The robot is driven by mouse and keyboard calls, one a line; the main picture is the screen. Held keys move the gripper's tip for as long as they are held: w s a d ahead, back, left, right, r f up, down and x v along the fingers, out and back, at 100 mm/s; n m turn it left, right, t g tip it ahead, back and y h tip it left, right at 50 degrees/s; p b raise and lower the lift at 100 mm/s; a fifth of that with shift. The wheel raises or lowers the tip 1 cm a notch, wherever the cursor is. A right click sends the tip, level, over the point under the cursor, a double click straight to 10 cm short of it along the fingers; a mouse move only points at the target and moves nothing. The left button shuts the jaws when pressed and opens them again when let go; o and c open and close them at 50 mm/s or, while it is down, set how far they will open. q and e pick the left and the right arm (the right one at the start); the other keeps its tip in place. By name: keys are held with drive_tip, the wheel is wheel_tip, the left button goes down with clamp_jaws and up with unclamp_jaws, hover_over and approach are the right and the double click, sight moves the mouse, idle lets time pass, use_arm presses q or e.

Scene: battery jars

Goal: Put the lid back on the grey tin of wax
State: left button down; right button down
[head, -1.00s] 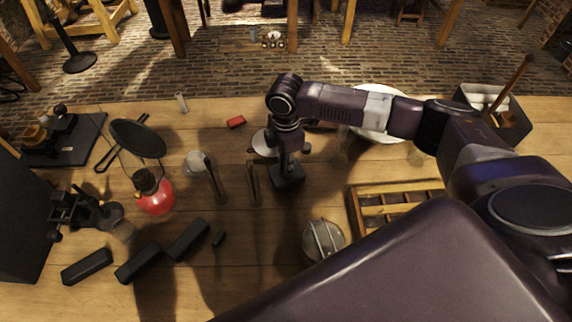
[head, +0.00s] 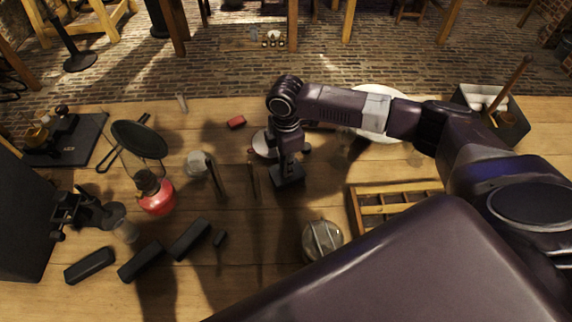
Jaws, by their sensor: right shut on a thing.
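My right gripper (head: 287,173) points down over the middle of the table, under my bent right arm. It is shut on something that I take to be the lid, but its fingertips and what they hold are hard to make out. A pale grey round thing (head: 263,145) shows just left of and behind the gripper, partly covered by it. I cannot tell whether this is the tin of wax, or how far the gripper is above the table. My left gripper is not in view.
Left of the gripper stand a pale round jar (head: 196,163), a red lamp (head: 155,194) and thin upright rods. Black blocks (head: 190,239) lie in front. A glass vessel (head: 322,241) and a wooden rack (head: 395,203) are at right. A white dish (head: 374,130) lies behind my arm.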

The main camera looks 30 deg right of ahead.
drive_tip(key=shift+p, duration=0.5)
drive_tip(key=shift+f+p, duration=0.15)
drive_tip(key=shift+p, duration=0.15)
idle(1.1)
drive_tip(key=shift+p, duration=0.45)
idle(0.4)
drive_tip(key=c, duration=1.9)
unclamp_jaws()
drive_tip(key=shift+o, duration=0.7)
drive_tip(key=o, duration=0.4)
drive_tip(key=shift+c, duration=0.2)
